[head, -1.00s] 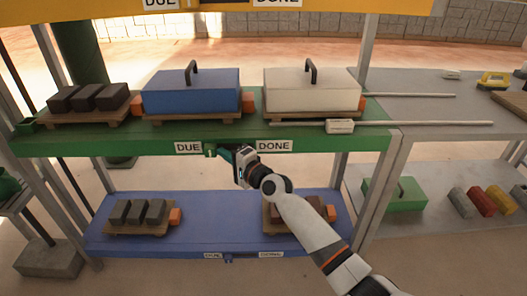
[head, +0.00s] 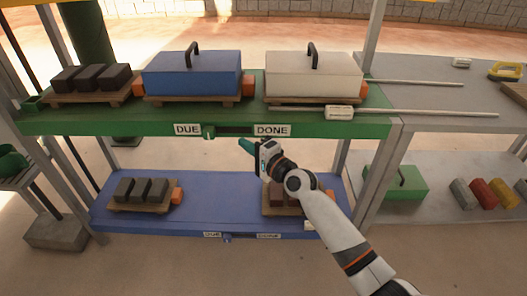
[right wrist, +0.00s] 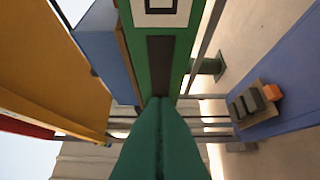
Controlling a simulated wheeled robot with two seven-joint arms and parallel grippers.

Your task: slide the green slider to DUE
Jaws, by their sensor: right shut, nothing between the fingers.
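The green slider (head: 209,131) sits at the left end of the dark slot (head: 234,130) in the green shelf's front edge, right beside the DUE label (head: 187,130). The DONE label (head: 272,130) is at the slot's right end. My right gripper (head: 243,144) is shut and empty, just below the slot and right of the slider, apart from it. In the right wrist view my closed green fingers (right wrist: 160,115) point at the dark slot (right wrist: 160,65); I cannot make out the slider there. My left gripper is not in view.
A blue box (head: 192,75) and a white box (head: 313,74) stand on the green shelf (head: 100,121). Below is a blue shelf (head: 225,190) with dark blocks on a pallet and its own small blue slider (head: 227,237). A grey side table stands right.

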